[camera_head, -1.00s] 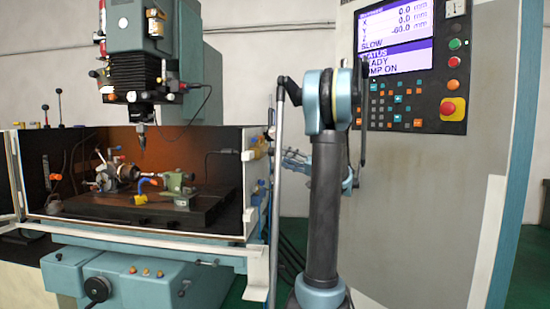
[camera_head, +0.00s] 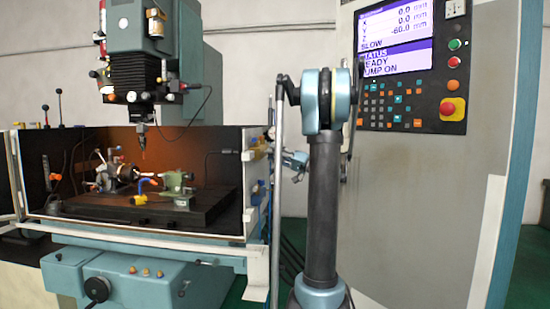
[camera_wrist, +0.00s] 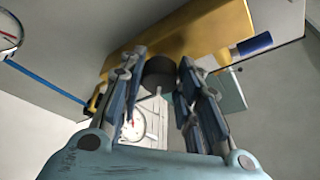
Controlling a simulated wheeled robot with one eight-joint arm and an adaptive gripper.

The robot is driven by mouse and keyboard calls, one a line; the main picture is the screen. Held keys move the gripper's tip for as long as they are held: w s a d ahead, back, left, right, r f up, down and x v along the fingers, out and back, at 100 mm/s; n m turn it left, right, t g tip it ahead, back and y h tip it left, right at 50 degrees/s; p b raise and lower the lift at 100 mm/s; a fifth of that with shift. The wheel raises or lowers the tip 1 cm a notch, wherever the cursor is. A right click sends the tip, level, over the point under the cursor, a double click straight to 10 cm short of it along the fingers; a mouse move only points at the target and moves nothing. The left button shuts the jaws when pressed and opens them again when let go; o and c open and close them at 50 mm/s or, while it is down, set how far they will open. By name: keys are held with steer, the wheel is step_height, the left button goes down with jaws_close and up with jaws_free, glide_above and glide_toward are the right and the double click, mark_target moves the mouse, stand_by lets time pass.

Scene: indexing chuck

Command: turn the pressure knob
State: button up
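The dark round knob (camera_wrist: 160,72) sits on a yellow-brass block (camera_wrist: 215,30) in the wrist view. My gripper (camera_wrist: 164,60) has its two fingers spread, one on each side of the knob. A small gap shows on the right; I cannot tell whether the left finger touches. The knob cannot be made out there.
A blue-tipped lever (camera_wrist: 255,45) sticks out of the block near the right finger. A round gauge (camera_wrist: 8,32) is at the left edge with a blue strip below it. The control panel (camera_head: 400,70) stands right of my arm. A machine spindle (camera_head: 141,130) hangs over the enclosure.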

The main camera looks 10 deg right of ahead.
steer(key=shift+m, duration=0.3)
steer(key=shift+c, duration=0.2)
steer(key=m+h, duration=0.1)
steer(key=m, duration=0.3)
steer(key=m+h, duration=0.2)
steer(key=m, duration=0.2)
steer(key=m+g+h, duration=0.1)
steer(key=m, duration=0.3)
steer(key=shift+r+m+h, duration=0.3)
steer(key=shift+s, duration=0.1)
stand_by(0.3)
steer(key=o, duration=1.1)
steer(key=shift+c, duration=0.2)
steer(key=v, duration=1.1)
steer(key=shift+d, duration=0.45)
